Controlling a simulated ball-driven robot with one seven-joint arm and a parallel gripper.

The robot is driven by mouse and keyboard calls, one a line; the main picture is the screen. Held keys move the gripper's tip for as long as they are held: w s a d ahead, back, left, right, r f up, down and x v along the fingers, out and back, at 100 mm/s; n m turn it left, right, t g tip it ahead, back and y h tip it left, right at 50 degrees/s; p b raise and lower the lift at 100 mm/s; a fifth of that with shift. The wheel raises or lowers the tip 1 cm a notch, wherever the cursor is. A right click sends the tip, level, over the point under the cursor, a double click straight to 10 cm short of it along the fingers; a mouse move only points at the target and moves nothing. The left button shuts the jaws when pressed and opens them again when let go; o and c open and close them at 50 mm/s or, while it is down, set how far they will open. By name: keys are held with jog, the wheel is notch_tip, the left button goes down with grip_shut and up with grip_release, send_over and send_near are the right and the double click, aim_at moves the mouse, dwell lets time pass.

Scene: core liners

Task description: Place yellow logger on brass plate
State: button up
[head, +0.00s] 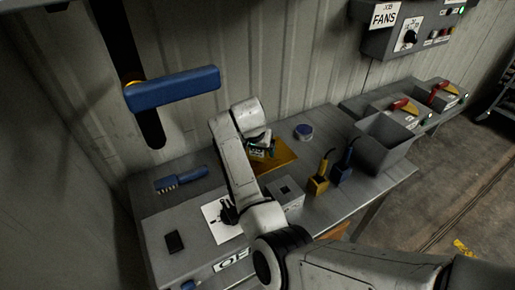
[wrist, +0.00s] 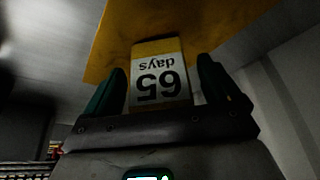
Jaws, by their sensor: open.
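The yellow logger (wrist: 160,75) has a yellow top and a pale label reading "65 days", upside down in the wrist view. It sits between the two green-padded fingers of my gripper (wrist: 161,66), with a small gap showing on each side. The brass plate (wrist: 112,38) lies directly behind the logger in that view; whether the two touch is hard to tell. In the head view the brass plate (head: 285,161) lies on the bench, and my gripper (head: 262,148) is over its left part. The logger is small and partly hidden there by my gripper.
A grey block (head: 287,190) stands just in front of the plate. A yellow device (head: 318,184) and a blue device (head: 342,173) stand to its right, beside a grey bin (head: 385,148). A blue brush (head: 181,180) lies left.

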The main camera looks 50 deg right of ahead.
jog(key=shift+r, duration=0.1)
jog(key=v, duration=1.2)
jog(key=shift+r, duration=0.1)
